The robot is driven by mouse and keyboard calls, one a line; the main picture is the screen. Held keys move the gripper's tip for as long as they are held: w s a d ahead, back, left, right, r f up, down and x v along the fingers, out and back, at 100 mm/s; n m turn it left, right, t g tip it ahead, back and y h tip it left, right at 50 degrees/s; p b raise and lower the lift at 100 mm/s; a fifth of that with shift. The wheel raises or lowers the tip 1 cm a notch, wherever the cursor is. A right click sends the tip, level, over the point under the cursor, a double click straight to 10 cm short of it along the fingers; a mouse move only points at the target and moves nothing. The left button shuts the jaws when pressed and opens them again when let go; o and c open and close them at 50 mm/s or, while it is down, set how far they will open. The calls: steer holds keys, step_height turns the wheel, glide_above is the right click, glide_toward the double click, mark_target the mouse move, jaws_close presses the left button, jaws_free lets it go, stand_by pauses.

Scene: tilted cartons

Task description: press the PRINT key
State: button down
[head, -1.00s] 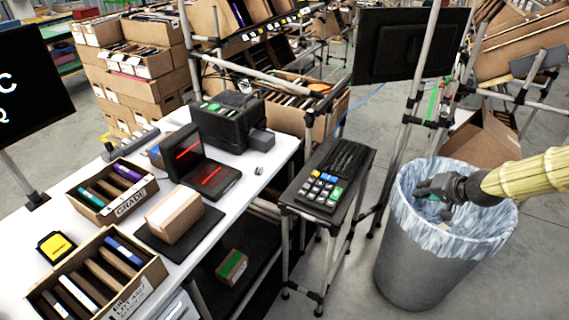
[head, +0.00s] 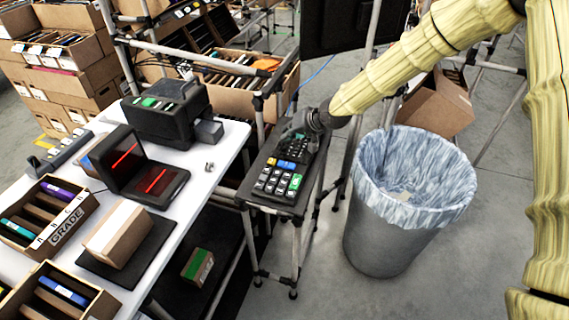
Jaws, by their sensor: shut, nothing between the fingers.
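A black keyboard with a keypad (head: 277,182) lies on a small dark stand in the head view. No lettering is readable, so I cannot tell which key is PRINT. My gripper (head: 295,136) is shut and empty, over the far part of the keyboard, beyond the coloured keys. It hides part of the keyboard there. I cannot tell whether it touches the keyboard.
A lined bin (head: 378,235) stands right of the stand. To the left, a white table (head: 205,165) holds a black printer (head: 165,110), a red-lit scanner (head: 150,175), a carton (head: 118,232) and trays. A pole and a dark monitor (head: 335,25) stand behind the keyboard.

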steer(key=shift+f, duration=0.5)
steer(key=b, duration=0.5)
glide_above(288, 162)
step_height(288, 162, down, 5)
steer(key=shift+s+d+f, duration=0.1)
steer(key=shift+s+f, duration=0.05)
steer(key=shift+f, duration=1.2)
steer(key=shift+f, duration=0.1)
steer(key=shift+f+b, duration=0.3)
steer(key=shift+f, duration=0.05)
